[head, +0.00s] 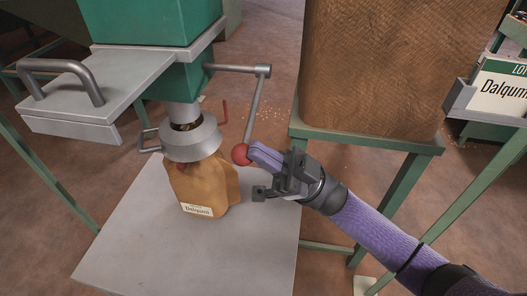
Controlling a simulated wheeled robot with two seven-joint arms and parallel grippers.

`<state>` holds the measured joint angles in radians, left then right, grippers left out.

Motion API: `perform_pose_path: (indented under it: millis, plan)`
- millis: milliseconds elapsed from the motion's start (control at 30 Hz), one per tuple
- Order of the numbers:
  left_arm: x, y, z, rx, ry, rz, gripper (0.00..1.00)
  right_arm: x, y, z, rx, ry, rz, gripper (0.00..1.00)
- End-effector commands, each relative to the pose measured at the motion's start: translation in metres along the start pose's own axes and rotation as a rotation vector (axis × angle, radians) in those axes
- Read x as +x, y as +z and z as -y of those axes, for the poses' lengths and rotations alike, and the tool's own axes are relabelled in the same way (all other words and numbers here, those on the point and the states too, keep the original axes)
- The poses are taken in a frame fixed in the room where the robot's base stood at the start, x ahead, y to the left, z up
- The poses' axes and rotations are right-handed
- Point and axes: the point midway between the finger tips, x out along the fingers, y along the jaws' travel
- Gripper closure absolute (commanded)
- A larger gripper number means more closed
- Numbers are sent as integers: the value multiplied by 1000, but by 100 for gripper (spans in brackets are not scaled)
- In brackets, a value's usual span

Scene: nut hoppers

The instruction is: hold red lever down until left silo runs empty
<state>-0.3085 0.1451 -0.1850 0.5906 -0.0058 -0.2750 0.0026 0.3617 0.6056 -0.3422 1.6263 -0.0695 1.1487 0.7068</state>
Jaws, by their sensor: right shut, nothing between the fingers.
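The lever (256,108) is a grey cranked rod ending in a red ball knob (241,154). It hangs down from the green hopper (150,20), whose contents I cannot see. My right gripper (257,153) is shut and empty, its fingertips at the right side of the knob, touching it or nearly so. A brown bag (203,180) with a white label stands under the grey spout (191,138). A small red hooked bar (225,112) shows beside the spout. My left gripper is out of view.
The bag stands on a light grey plate (160,258). A large brown block-shaped container (385,65) stands on a green frame (368,143) behind my right arm. A labelled holder (500,90) is at the right. Small crumbs lie on the floor.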

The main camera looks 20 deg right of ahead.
Motion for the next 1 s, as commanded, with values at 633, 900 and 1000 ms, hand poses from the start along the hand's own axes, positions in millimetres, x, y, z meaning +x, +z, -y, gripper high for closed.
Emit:
perform_pose_path:
  millis: [633, 900, 1000]
  plan:
    - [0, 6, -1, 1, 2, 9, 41, 0, 0, 0, 0, 1, 2, 100]
    - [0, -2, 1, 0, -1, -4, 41, 0, 0, 0, 0, 1, 2, 100]
    - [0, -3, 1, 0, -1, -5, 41, 0, 0, 0, 0, 1, 2, 100]
